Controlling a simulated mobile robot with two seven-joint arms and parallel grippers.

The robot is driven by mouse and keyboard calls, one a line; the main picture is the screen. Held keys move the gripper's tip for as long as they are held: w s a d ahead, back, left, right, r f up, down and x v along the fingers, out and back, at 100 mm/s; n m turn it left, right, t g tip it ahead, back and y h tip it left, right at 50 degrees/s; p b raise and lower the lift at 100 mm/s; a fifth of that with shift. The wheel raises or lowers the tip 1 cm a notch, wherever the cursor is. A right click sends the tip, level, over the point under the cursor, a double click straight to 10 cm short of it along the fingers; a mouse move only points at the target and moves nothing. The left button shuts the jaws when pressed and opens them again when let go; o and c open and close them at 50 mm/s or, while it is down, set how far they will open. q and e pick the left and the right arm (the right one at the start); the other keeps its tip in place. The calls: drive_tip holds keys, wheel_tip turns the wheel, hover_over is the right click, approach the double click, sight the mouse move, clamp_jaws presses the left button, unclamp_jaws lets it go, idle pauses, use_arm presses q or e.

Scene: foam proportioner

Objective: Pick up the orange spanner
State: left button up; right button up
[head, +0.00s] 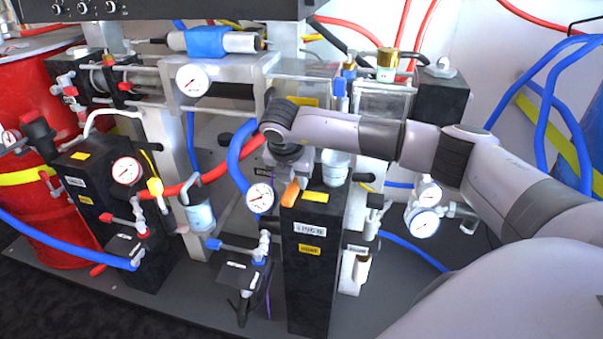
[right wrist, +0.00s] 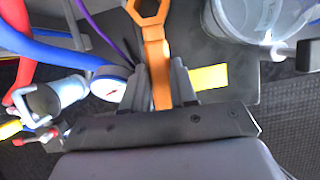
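The orange spanner (right wrist: 156,58) shows in the right wrist view with its ring end at the top and its handle running down between my right gripper's fingers (right wrist: 161,85). The fingers lie close against both sides of the handle, and the gripper looks shut on it. In the head view, a short piece of the orange spanner (head: 290,193) shows just below my right gripper (head: 289,170), over the top of the black block. The rest of the spanner is hidden there by the gripper and wrist. Whether it touches the block is unclear. My left gripper is in neither view.
The black block (head: 308,260) stands below the gripper. A clear cup (head: 335,168) is close on its right, and a pressure gauge (head: 260,198) with a blue hose is close on its left. A metal frame and cylinder (head: 218,80) stand behind.

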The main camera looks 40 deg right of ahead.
sight(294, 183)
clamp_jaws()
drive_tip(key=shift+r, duration=0.1)
drive_tip(key=shift+r, duration=0.25)
drive_tip(key=v, duration=0.3)
drive_tip(key=shift+w+d+r+p, duration=0.15)
drive_tip(key=shift+w+d+p, duration=0.05)
drive_tip(key=shift+p, duration=0.15)
drive_tip(key=s+a, duration=1)
drive_tip(key=a, duration=0.3)
drive_tip(key=shift+s+a, duration=0.35)
drive_tip(key=shift+a, duration=0.05)
